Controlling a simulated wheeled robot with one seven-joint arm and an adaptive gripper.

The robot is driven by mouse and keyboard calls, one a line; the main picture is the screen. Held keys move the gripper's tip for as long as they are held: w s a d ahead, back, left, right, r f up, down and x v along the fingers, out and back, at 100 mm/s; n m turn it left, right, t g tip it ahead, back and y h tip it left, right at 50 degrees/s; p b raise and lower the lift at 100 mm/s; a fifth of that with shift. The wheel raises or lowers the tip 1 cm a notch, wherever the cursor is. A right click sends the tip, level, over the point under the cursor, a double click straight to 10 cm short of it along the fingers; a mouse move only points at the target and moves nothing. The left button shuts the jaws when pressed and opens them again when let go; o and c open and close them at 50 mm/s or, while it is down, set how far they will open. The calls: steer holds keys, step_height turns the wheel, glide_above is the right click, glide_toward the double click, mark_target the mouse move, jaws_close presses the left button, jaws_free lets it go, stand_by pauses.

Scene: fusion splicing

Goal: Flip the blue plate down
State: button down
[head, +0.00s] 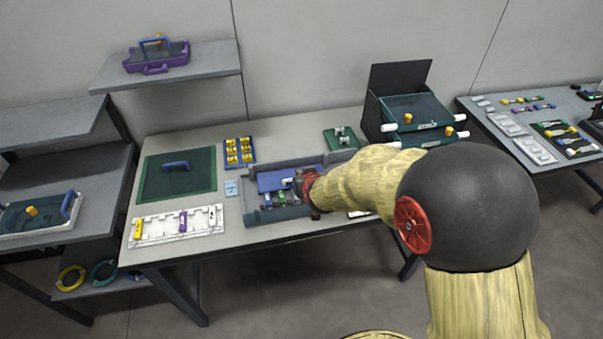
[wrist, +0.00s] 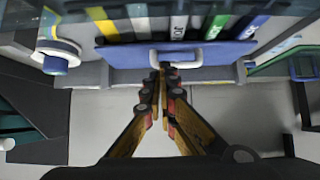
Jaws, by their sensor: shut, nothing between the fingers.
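The blue plate (head: 272,181) is at the grey splicing tray on the middle table. Its exact tilt is hard to tell. In the wrist view the blue plate (wrist: 122,56) runs across the upper middle, with a white loop handle (wrist: 192,57) on its near side. My gripper (wrist: 166,74) is shut and empty, its tips at the handle; I cannot tell if they touch. In the head view my gripper (head: 308,187) is at the right of the plate, and my arm hides the tray's right part.
Coloured strips (wrist: 180,25) lie beyond the plate in the wrist view. A green mat (head: 155,187) and a white tray (head: 205,221) lie to the left. A yellow-celled blue rack (head: 239,152) is behind. A dark cabinet (head: 410,112) stands at the back right.

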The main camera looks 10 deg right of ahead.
steer(key=shift+s+f+b, duration=0.3)
steer(key=shift+f, duration=0.4)
steer(key=shift+s+f+b, duration=0.25)
steer(key=shift+s+f, duration=0.05)
steer(key=shift+f, duration=0.4)
steer(key=v, duration=1.2)
